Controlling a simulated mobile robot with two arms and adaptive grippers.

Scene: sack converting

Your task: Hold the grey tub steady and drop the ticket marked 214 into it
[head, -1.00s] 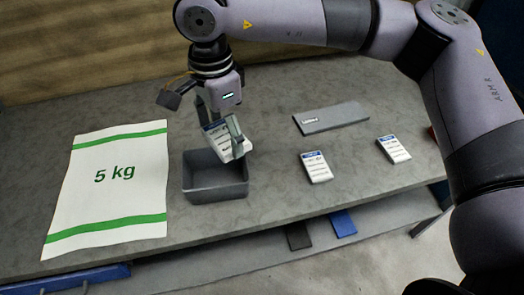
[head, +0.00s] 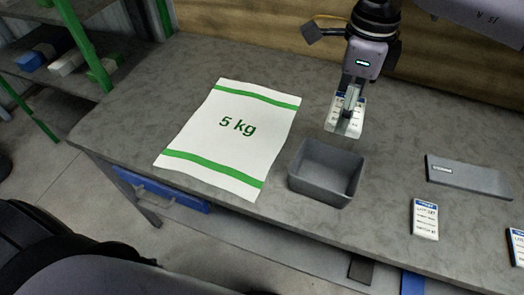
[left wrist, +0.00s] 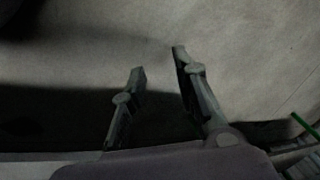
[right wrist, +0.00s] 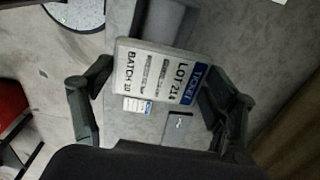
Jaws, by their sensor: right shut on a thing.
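The grey tub (head: 326,176) stands upright and empty on the bench in the head view. My right gripper (head: 348,118) is shut on a white ticket (head: 336,115) with a blue band. It holds the ticket tilted, above and just behind the tub's far rim. In the right wrist view this ticket (right wrist: 155,75) reads LOT 214, between the fingers of my right gripper (right wrist: 158,80). Part of a grey box, likely the tub (right wrist: 170,20), shows beyond it. My left gripper (left wrist: 159,62) is open and empty in the left wrist view, with the dim floor beyond; the tub is not seen there.
A flat 5 kg sack (head: 232,139) lies left of the tub. Right of it are a second ticket (head: 425,219), another ticket (head: 517,246) at the picture's edge and a grey flat block (head: 470,178). A green-posted shelf (head: 85,45) stands at far left.

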